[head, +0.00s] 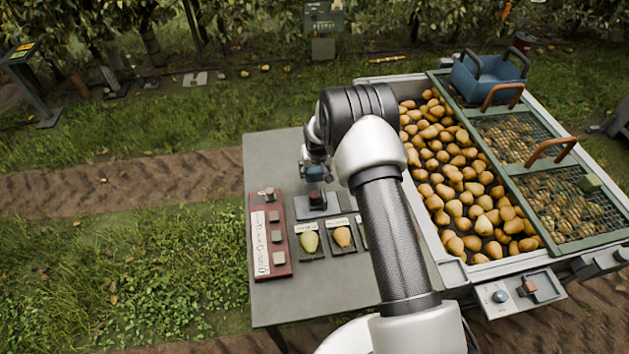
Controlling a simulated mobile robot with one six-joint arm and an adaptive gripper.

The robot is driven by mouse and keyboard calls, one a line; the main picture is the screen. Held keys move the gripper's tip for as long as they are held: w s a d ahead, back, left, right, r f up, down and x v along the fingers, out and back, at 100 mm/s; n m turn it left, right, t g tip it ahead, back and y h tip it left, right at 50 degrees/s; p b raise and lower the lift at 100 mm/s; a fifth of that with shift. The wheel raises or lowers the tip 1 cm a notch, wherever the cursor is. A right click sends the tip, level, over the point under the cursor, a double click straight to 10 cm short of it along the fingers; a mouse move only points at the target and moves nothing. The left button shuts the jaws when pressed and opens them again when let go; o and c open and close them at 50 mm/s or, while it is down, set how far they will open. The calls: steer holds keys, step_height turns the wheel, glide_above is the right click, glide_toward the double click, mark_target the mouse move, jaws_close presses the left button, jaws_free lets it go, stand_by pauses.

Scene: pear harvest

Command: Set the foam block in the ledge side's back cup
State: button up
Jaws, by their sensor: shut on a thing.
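My gripper (316,188) is at the far part of the grey table, low over a dark grey plate (314,208). It is shut on a small dark reddish piece (317,197), partly hidden by the fingers; I cannot tell whether this is the foam block or whether it touches the plate. I cannot make out clear cups anywhere.
Two pears on dark cards (309,254) lie nearer on the table (300,300). A long bin of pears (463,274) stands right of my arm, with mesh covers, orange handles and a blue basket (488,80). A control box (520,295) sits at its near end.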

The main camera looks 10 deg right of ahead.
mark_target(314, 179)
steer(key=shift+f+b, duration=0.55)
steer(key=shift+f, duration=1.65)
steer(key=shift+f, duration=0.25)
steer(key=o, duration=1)
